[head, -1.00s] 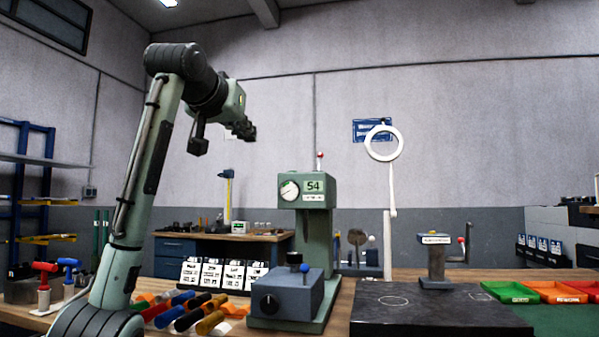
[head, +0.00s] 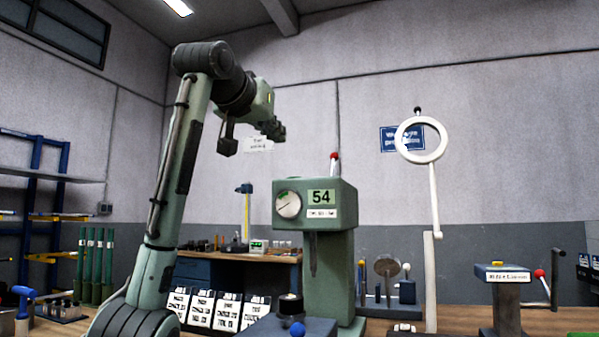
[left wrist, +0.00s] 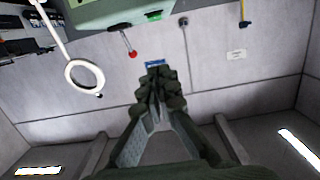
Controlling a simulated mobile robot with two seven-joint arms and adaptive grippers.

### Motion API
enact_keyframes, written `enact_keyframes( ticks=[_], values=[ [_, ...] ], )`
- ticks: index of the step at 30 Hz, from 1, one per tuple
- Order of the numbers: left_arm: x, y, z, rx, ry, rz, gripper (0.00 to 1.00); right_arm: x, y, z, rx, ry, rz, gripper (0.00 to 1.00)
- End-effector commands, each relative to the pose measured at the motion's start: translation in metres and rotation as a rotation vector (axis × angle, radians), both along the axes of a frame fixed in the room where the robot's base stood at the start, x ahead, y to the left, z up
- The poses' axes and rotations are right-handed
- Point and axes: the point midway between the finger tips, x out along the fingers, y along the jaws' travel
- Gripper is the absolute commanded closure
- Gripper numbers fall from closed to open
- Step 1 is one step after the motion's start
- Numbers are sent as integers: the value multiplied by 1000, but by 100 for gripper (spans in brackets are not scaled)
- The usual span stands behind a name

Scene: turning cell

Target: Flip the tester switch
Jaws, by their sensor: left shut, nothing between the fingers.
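The green tester (head: 335,212), with a round dial and a display reading 54, stands on the bench in the middle of the head view. A thin lever with a red knob (head: 334,157) rises from its top. The red knob (left wrist: 132,54) also shows in the left wrist view, near the tester (left wrist: 115,12) at the top edge. My left gripper (head: 279,133) is raised in the air, up and left of the knob, shut and empty. Its closed fingers (left wrist: 157,82) point at the wall in the left wrist view, apart from the lever. My right gripper is out of view.
A white ring lamp (head: 433,190) stands right of the tester. A grey pedestal device (head: 507,305) with a red-knobbed handle is farther right. A blue-grey box (head: 318,328) with a blue ball is in front. White label cards (head: 228,311) stand to the left. Air above the tester is clear.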

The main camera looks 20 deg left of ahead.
Motion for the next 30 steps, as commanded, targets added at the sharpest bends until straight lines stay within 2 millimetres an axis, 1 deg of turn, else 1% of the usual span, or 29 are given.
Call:
enact_keyframes(
  ticks=[9, 13, 14, 17, 20, 24, 28, 30],
  values=[
    [1, 0, 0, 0, 0, 0, 100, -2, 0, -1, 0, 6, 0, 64],
    [9, 0, 0, 0, 2, 0, 100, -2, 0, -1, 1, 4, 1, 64],
    [13, 0, -1, -1, 3, 0, 100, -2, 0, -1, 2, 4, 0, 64],
    [30, -1, -2, 0, 3, 0, 100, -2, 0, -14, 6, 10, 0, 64],
    [52, -2, -5, 0, 6, 0, 100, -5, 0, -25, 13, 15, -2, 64],
    [80, -3, -8, 0, 4, -1, 100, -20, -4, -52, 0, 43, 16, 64],
    [101, -3, -11, -1, 4, 0, 100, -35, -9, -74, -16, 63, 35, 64],
    [102, -3, -27, 1, 2, 1, 100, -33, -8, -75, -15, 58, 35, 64]
  ],
)
